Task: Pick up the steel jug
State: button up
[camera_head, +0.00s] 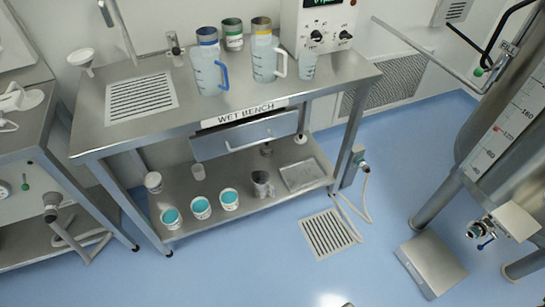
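The steel jug (261,184) appears to be the small grey metal vessel with a handle on the lower shelf (240,207) of the bench marked WET BENCH. It stands upright, right of several white tubs with blue-green contents and left of a flat metal tray. The bench top and a partly open drawer are above it. My gripper is not seen in this view.
The bench top (180,118) holds a blue-handled jug (208,75), a white-handled jug (265,58) and a smaller beaker (308,66). The tray (302,175) lies beside the steel jug. A tank (500,125) and floor box (431,265) stand right. Blue floor in front is mostly clear.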

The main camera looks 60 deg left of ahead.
aim_at(260, 178)
jog(key=u, duration=1.8)
jog(key=k, duration=0.6)
jog(key=z, duration=1.05)
jog(key=i, duration=1.55)
jog(key=u, duration=1.15)
jog(key=i, duration=0.3)
jog(key=u, duration=0.25)
